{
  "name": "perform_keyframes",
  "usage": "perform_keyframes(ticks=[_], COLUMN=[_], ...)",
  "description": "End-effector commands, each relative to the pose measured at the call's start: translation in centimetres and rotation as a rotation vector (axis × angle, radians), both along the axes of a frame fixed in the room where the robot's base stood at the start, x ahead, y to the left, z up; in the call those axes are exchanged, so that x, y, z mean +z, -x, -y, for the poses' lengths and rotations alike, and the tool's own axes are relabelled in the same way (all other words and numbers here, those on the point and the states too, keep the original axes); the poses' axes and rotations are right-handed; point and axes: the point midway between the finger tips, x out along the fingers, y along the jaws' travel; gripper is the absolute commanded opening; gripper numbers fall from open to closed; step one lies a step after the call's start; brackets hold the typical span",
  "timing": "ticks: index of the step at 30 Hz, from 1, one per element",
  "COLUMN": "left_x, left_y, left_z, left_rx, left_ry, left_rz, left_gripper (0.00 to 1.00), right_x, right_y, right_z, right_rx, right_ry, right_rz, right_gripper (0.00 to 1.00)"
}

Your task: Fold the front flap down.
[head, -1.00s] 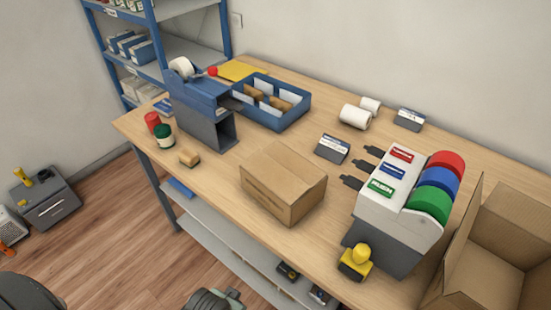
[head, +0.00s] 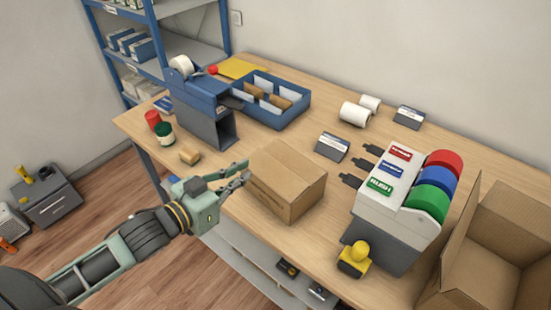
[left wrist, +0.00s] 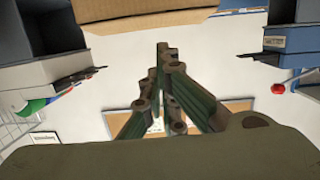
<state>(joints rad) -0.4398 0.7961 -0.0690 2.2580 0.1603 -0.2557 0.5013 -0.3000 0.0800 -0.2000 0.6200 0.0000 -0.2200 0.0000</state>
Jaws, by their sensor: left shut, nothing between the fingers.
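A brown cardboard carton (head: 287,172) sits near the front edge of the counter, its top looking flat and closed. A larger carton (head: 500,250) stands open at the right edge of the head view, cut off by the frame, with a tall flap (head: 461,235) standing up on its left side. My left gripper (head: 246,174) is shut and empty, close to the left side of the closed carton. I cannot tell whether it touches. In the left wrist view my gripper fingers (left wrist: 163,50) point toward a cardboard surface (left wrist: 140,22). My right gripper is not in view.
A tape dispenser unit (head: 205,108) and a blue divided tray (head: 272,100) stand behind. A label machine with coloured rolls (head: 400,205) and a yellow-handled stamp (head: 355,258) stand right of the closed carton. A small tan block (head: 190,155) lies left of it.

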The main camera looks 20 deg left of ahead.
Motion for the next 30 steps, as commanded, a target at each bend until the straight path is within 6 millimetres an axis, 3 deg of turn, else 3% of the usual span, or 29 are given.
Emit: perform_keyframes(ticks=[3, 7, 14, 28, 30], left_x=[2.0, 2.8, 2.9, 2.4, 1.6], left_y=[-0.4, -0.6, -2.4, -9.0, -9.6], left_z=[0.3, 0.5, 1.4, 4.8, 5.1], left_rx=[-0.057, -0.079, -0.079, -0.078, -0.077], left_ry=[0.034, 0.052, 0.053, 0.052, 0.051], left_rz=[0.061, 0.084, 0.088, 0.087, 0.081], left_gripper=[0.00, 0.00, 0.00, 0.00, 0.00], right_x=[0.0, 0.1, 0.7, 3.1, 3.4], right_y=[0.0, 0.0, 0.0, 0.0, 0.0], right_z=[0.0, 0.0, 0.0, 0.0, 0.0], right_rx=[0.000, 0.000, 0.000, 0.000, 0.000], right_ry=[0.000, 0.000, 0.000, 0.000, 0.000], right_rz=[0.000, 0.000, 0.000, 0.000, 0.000], right_gripper=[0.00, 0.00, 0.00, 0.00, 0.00])
